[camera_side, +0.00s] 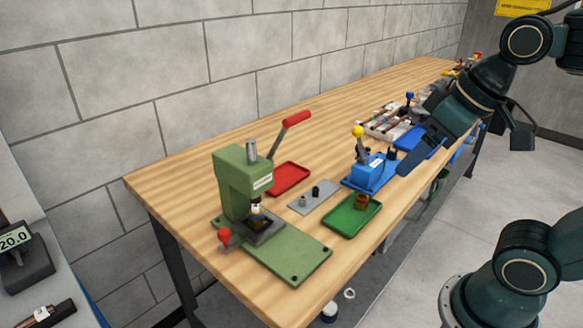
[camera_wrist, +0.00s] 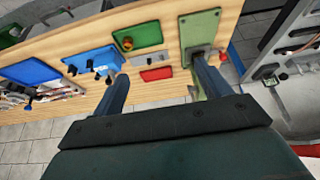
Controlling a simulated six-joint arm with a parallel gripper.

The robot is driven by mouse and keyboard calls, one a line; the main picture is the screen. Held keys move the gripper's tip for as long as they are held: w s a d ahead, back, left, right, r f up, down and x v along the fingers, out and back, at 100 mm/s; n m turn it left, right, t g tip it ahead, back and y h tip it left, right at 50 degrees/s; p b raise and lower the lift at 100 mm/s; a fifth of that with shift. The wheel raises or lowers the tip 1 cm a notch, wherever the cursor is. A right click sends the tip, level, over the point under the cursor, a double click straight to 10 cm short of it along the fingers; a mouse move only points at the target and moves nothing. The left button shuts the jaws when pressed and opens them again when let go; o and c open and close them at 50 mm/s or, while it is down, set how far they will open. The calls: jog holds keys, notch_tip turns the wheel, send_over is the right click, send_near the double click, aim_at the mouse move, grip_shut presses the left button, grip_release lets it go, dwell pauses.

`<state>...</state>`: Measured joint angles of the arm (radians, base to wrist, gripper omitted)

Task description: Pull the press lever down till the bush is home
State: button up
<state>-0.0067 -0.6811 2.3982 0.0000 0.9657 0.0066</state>
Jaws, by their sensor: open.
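The green press (camera_side: 232,185) stands at the near left of the bench in the side view. Its lever (camera_side: 280,136) slants up to the right and ends in a red grip (camera_side: 297,118). A small bush (camera_side: 256,209) appears under the ram; its exact seating is too small to tell. My gripper (camera_side: 414,152) is well to the right of the press, above the bench and apart from the lever. In the wrist view my gripper (camera_wrist: 160,70) is open, with nothing between its fingers. There the right finger covers part of the press around its green base (camera_wrist: 200,24).
A red tray (camera_side: 288,178), a grey plate (camera_side: 303,205) with pegs and a green tray (camera_side: 338,226) holding a copper-brown piece (camera_side: 361,202) lie beside the press. A blue fixture (camera_side: 369,172) with a yellow-knobbed lever (camera_side: 358,132) stands between my gripper and the press.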

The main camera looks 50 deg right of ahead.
jog(key=w+a+r+g, duration=0.2)
jog(key=w+r, duration=0.6)
jog(key=w, duration=0.3)
jog(key=w+a+r+g, duration=0.2)
jog(key=w+r+g, duration=0.1)
jog(key=w+r, duration=0.5)
jog(key=shift+w, duration=1.8)
jog(key=shift+f, duration=0.15)
jog(key=shift+f, duration=6.75)
jog(key=c, duration=1.4)
